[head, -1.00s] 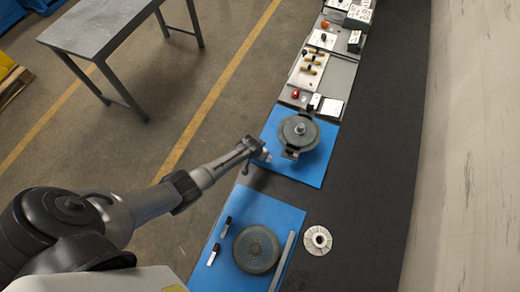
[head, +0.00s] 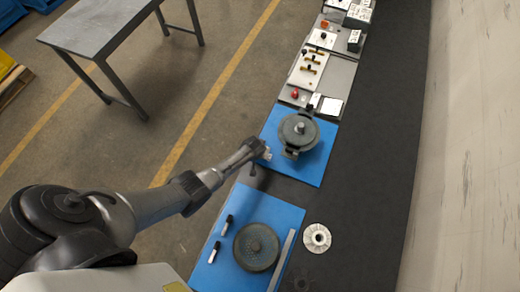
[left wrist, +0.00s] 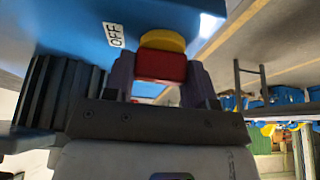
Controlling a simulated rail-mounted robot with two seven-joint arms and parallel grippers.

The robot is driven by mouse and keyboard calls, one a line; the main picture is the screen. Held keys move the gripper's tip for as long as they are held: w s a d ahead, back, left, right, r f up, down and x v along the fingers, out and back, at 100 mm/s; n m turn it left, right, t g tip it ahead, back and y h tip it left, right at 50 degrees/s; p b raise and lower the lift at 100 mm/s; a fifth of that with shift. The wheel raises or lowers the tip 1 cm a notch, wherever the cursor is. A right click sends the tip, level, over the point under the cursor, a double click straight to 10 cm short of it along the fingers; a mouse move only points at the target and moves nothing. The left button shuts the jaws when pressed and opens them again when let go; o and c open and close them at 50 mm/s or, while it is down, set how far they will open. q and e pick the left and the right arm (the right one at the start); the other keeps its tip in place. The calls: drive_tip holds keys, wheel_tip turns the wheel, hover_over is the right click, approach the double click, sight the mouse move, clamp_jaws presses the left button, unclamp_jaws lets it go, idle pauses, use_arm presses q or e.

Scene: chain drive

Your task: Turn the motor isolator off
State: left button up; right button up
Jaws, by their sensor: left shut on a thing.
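The isolator's red handle (left wrist: 161,67) is in the left wrist view, with a yellow round part (left wrist: 163,41) behind it. It is at a blue surface (left wrist: 70,25) that carries a white "OFF" label (left wrist: 114,35) to its left. My left gripper (left wrist: 160,80) is shut on the red handle, one finger on each side. In the head view my left gripper (head: 265,153) is at the left edge of the far blue mat (head: 312,172). The isolator cannot be made out there. My right gripper is not in view.
A dark round wheel-like part (head: 299,131) stands on the far mat. On the near blue mat (head: 240,201) are a dark disc (head: 256,247) and two markers. A pale round part (head: 316,238) lies to its right. A panel with switches (head: 308,68) is farther back.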

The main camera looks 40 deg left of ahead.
use_arm(q)
drive_tip(key=o, duration=0.9)
drive_tip(key=shift+o, duration=0.2)
drive_tip(key=shift+r, duration=0.1)
drive_tip(key=shift+s+r, duration=0.1)
drive_tip(key=shift+r, duration=0.2)
drive_tip(key=p+v, duration=0.2)
drive_tip(key=v, duration=1.1)
drive_tip(key=shift+p, duration=0.4)
drive_tip(key=shift+d, duration=0.1)
